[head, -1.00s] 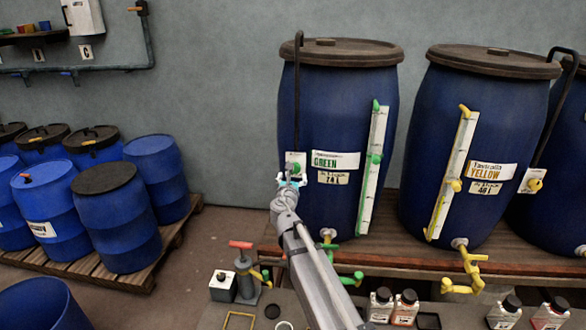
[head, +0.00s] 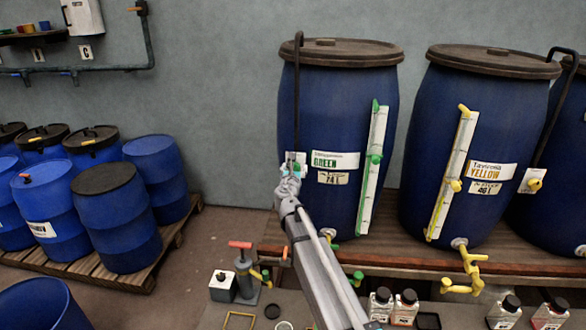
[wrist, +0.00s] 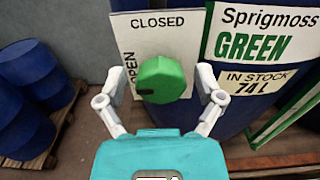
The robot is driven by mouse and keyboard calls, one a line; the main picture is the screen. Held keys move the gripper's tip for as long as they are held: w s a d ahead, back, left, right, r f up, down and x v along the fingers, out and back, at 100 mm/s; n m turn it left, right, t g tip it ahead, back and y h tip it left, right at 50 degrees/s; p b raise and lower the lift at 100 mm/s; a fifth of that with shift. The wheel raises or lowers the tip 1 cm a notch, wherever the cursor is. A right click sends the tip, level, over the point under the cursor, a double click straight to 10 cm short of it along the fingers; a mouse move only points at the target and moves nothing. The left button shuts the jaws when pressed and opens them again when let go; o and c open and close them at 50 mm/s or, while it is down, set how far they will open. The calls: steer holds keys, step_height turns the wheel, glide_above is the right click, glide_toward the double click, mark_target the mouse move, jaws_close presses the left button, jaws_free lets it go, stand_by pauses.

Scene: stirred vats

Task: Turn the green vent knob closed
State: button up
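The green vent knob (wrist: 161,80) shows in the wrist view on a white plate (wrist: 150,36) marked CLOSED at the top and OPEN along the left side. A dark mark on the knob points left, toward OPEN. My gripper (wrist: 158,82) is open, with one finger on each side of the knob and a visible gap to both. In the head view my gripper (head: 291,169) is in front of the plate on the green-labelled blue vat (head: 335,120), and it hides the knob.
A dark pipe (head: 298,100) runs down the vat beside the plate. A sight gauge (head: 373,170) with green fittings stands to the right. The yellow-labelled vat (head: 480,130) is further right. Blue drums (head: 115,225) stand at left on a pallet. Bottles (head: 403,308) sit below.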

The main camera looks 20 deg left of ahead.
steer(key=c, duration=0.8)
steer(key=shift+a, duration=0.25)
steer(key=shift+c, duration=0.2)
steer(key=shift+d, duration=0.1)
